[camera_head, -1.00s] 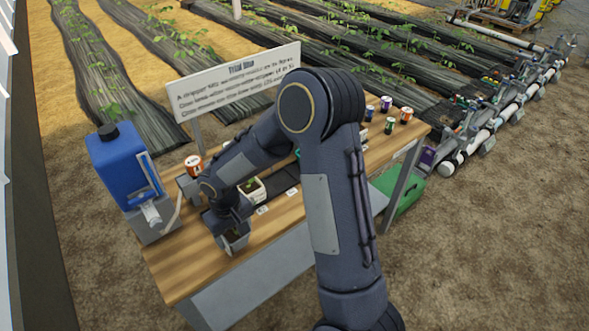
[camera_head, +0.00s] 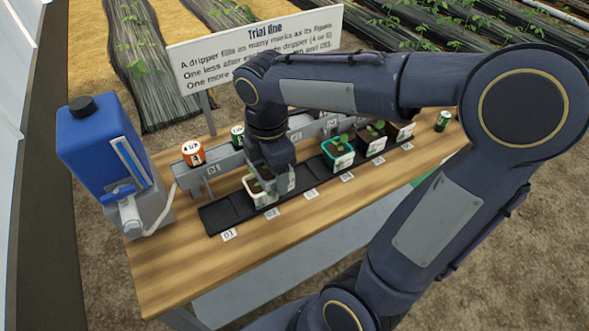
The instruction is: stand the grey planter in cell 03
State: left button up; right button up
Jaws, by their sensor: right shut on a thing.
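My right gripper (camera_head: 277,172) points down over the row of cells and is shut on the grey planter (camera_head: 291,181). The arm and gripper hide most of the planter; a grey side shows just left of label 03 (camera_head: 311,193). It is around cell 03, close beside the white planter (camera_head: 252,198) in cell 02. I cannot tell whether its base touches the tray (camera_head: 222,217). A teal planter (camera_head: 330,158) with a seedling stands at cell 04. My left gripper is not in view.
Cell 01 is empty. A grey dripper rail (camera_head: 222,166) runs behind the cells. An orange-labelled can (camera_head: 193,153) and a blue tank (camera_head: 100,150) are at left. The table front (camera_head: 180,270) is clear.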

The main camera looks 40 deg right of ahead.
jog(key=w+d+f, duration=0.1)
jog(key=d+f, duration=0.1)
jog(key=d, duration=0.1)
jog(key=w+d+f, duration=0.2)
jog(key=d+f, duration=0.1)
jog(key=d, duration=0.1)
jog(key=w+d+f, duration=0.2)
jog(key=d+f, duration=0.1)
jog(key=shift+w+d+f, duration=0.1)
jog(key=shift+d+f, duration=0.1)
jog(key=shift+d, duration=0.15)
jog(key=shift+w+d+f, duration=0.1)
jog(key=shift+d+f, duration=0.1)
jog(key=shift+f, duration=0.05)
jog(key=shift+w+d+f, duration=0.1)
jog(key=shift+d+f, duration=0.1)
jog(key=shift+f, duration=1.6)
jog(key=shift+f, duration=0.2)
jog(key=o, duration=1)
jog(key=shift+r, duration=0.1)
